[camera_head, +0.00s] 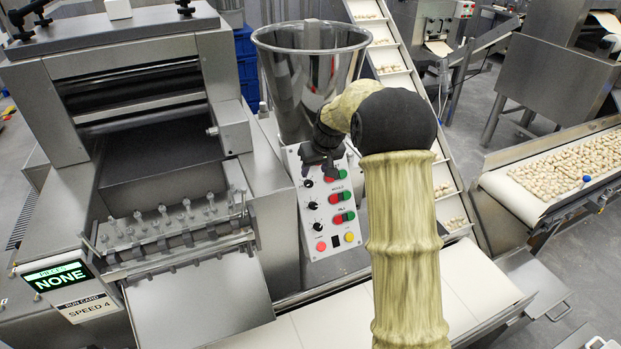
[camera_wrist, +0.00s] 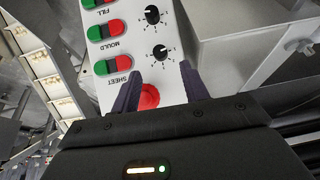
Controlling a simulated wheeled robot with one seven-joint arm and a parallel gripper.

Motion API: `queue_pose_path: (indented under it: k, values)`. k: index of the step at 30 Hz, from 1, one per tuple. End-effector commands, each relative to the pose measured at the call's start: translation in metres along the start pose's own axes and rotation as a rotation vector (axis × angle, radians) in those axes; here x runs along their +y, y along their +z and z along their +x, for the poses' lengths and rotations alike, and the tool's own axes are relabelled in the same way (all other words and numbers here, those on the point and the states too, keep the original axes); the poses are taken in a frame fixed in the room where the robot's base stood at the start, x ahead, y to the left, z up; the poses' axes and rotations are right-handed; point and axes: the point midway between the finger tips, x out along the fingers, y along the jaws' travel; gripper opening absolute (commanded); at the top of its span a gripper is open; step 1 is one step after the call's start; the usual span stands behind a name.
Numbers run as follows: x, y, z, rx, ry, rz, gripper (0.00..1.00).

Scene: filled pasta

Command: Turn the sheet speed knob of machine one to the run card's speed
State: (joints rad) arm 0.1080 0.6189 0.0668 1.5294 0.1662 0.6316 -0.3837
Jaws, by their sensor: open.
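The control panel (camera_head: 330,210) shows rows of black knobs beside red and green buttons. The sheet speed knob (camera_head: 308,183) appears as the top black one, level with the sheet buttons; in the wrist view the knob (camera_wrist: 160,52) lies just beyond my fingertips, apart from them. Its pointer setting is too small to read surely. My gripper (camera_wrist: 160,73) is open and empty, with its fingers straddling a red button (camera_wrist: 150,97) on the panel. In the head view my gripper covers the panel's top. The run card (camera_head: 87,307) reads "SPEED 4".
A screen (camera_head: 57,276) above the card reads "NONE". A steel hopper (camera_head: 310,80) stands behind the panel. The mould knob (camera_wrist: 153,15) is close to the sheet knob.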

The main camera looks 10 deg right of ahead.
Motion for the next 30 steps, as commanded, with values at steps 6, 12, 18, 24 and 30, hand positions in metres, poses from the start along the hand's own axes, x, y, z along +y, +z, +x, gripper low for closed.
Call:
queue_pose_path:
  k: [6,12,18,24,30]
  values:
    - [0.0,-0.001,0.037,-0.002,-0.001,0.001,0.45]
    - [0.0,-0.001,0.066,-0.001,0.0,0.0,0.45]
    - [0.0,-0.001,0.077,0.001,0.001,0.0,0.45]
    - [0.0,0.0,0.077,0.001,0.001,0.0,0.45]
    - [0.0,0.0,0.077,0.001,0.001,0.0,0.11]
